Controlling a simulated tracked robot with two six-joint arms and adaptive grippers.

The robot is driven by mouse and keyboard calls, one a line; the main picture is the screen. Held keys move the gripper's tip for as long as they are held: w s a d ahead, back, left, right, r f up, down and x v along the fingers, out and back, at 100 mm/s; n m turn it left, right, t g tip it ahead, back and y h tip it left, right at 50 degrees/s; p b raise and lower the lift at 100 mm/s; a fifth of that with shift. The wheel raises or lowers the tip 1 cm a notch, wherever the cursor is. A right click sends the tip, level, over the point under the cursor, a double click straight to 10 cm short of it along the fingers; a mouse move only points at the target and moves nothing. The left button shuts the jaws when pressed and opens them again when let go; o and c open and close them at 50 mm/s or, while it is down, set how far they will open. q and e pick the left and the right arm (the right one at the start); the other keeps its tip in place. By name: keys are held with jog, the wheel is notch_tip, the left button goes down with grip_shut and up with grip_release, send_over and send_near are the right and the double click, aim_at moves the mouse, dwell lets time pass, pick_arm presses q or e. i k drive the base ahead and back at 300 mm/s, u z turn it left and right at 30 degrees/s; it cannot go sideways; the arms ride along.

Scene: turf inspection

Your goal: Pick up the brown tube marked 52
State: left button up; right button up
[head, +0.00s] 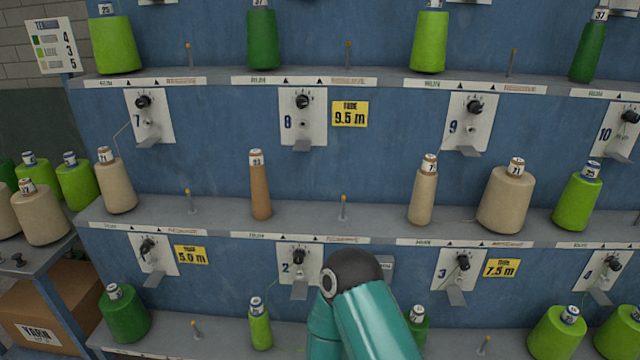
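A slim brown tube (260,186) stands upright on the middle shelf, below station 8, left of the picture's centre. Its white top label is small; it looks like 13, but I cannot read it surely. I see no tube whose label I can read as 52. A beige, slim cone (423,192) stands further right on the same shelf. Neither of my grippers shows in the head view; only a teal arm link of mine with a dark joint shows at the bottom centre, hiding part of the lower shelf.
A wide beige cone (506,201) and a green cone (578,200) stand right on the middle shelf (370,215); another beige cone (116,184) stands left. Thin upright pegs (343,208) rise between stations. A side table (40,255) with cones and a cardboard box (45,312) are at left.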

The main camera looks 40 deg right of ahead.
aim_at(261, 203)
jog(key=z, duration=0.45)
jog(key=i, duration=1.05)
